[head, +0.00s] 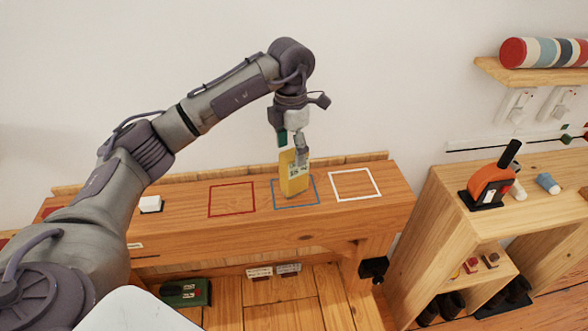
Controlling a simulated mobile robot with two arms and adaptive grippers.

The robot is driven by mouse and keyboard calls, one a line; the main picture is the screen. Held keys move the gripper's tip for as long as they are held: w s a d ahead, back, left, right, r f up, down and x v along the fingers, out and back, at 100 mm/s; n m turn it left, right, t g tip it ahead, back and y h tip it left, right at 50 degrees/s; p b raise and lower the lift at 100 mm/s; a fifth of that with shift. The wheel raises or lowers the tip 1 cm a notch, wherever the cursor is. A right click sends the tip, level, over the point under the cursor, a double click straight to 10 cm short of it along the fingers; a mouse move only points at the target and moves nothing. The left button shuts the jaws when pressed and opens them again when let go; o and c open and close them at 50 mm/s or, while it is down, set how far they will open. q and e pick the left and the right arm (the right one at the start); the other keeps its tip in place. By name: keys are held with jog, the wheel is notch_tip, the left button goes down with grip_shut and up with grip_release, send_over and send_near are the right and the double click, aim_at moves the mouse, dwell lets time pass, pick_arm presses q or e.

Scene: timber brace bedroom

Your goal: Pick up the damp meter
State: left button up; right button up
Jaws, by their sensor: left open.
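A yellow upright device, which looks like the damp meter (292,181), stands within the blue square outline on the wooden bench top (330,211). It has a pale label on its front. My left gripper (294,153) reaches down from above, open, with its fingers at the upper part of the meter. A grey finger covers part of the meter's right side. Whether the fingers touch it I cannot tell. My right gripper is not in view.
A red square outline (232,199) and a white one (355,184) are empty beside the meter. A white block (150,204) lies at the left. An orange and black tool (489,185) stands on the right cabinet. A striped roll (544,52) lies on a wall shelf.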

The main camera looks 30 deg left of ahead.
aim_at(294, 169)
pick_arm(q)
jog(key=shift+s+f, duration=0.1)
jog(key=shift+f, duration=0.5)
jog(key=shift+d+f+p, duration=0.2)
jog(key=shift+f+p, duration=0.15)
jog(key=shift+p, duration=0.15)
jog(key=f, duration=0.1)
jog(key=f+p, duration=0.1)
jog(key=f, duration=0.1)
jog(key=shift+d+f+p, duration=0.25)
jog(key=shift+f+p, duration=0.05)
jog(key=shift+p, duration=0.05)
jog(key=shift+f, duration=0.45)
jog(key=shift+c, duration=0.2)
jog(key=c, duration=1.3)
jog(key=shift+r, duration=0.15)
